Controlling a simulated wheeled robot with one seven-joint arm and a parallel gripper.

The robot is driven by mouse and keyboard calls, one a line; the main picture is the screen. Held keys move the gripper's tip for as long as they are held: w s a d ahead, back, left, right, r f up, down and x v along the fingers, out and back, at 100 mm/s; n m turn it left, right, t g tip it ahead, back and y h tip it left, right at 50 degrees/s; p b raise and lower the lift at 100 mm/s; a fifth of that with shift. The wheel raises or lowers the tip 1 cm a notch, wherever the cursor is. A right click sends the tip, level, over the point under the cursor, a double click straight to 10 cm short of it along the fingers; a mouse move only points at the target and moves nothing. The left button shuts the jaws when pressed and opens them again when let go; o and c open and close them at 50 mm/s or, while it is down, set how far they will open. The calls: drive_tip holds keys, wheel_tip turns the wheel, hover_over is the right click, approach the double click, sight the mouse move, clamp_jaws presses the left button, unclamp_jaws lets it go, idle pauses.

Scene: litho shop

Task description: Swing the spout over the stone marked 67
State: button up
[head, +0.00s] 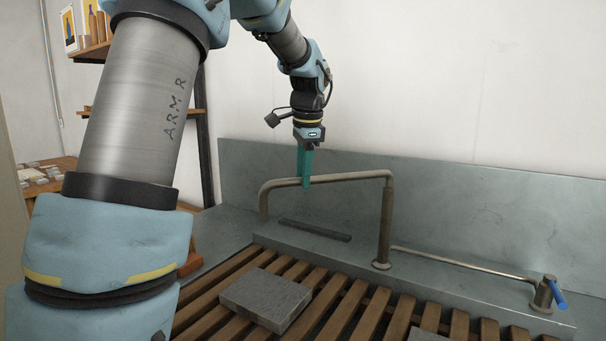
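The metal spout (345,177) runs left from the top of its upright post (385,225), and its end bends down at the far left. My gripper (305,184) points down at the spout's horizontal tube, left of its middle. The teal fingers overlap the tube in the picture; I cannot tell whether they grip it. A grey stone (265,297) lies on the wooden slats in front of the spout. A second stone (427,337) is cut off by the bottom edge. No number is readable on either stone.
Wooden slats (345,309) cover the sink in front. A dark bar (315,230) lies on the back ledge. A pipe (465,264) leads right to a valve with a blue handle (556,292). A grey backsplash (480,205) stands behind. Shelves are at the left.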

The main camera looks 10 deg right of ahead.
drive_tip(key=shift+o, duration=1)
drive_tip(key=shift+r, duration=0.1)
wheel_tip(320, 180, up, 10)
drive_tip(key=s+b, duration=0.1)
drive_tip(key=s, duration=0.1)
drive_tip(key=shift+r+b, duration=0.15)
drive_tip(key=shift+b, duration=0.2)
drive_tip(key=shift+d, duration=0.1)
